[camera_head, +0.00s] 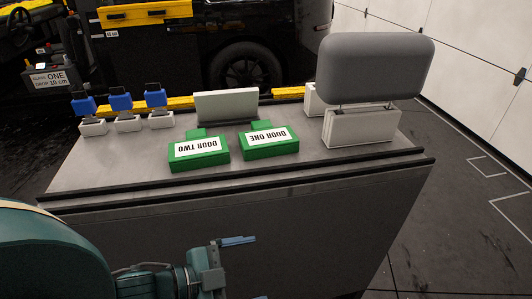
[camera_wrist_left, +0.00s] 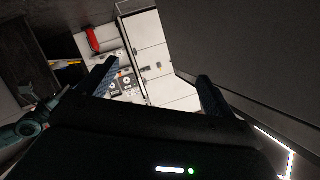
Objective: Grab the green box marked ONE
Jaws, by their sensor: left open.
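The green box marked DOOR ONE (camera_head: 269,143) lies on the grey table top near its front edge, its white label upside down in the head view. A second green box marked DOOR TWO (camera_head: 198,152) lies just left of it. My left gripper (camera_head: 248,268) is low in front of the table, below the table top and apart from both boxes. In the left wrist view its two dark fingers (camera_wrist_left: 156,72) are spread with nothing between them. No green box shows in that view. My right gripper is not in view.
The table (camera_head: 110,170) also holds several blue-handled tools (camera_head: 121,102) in white holders, a pale upright block (camera_head: 227,106) behind the boxes, and a large grey cushion-like piece (camera_head: 375,69) on a white base at right. A dark vehicle (camera_head: 190,50) stands behind. Floor at right is clear.

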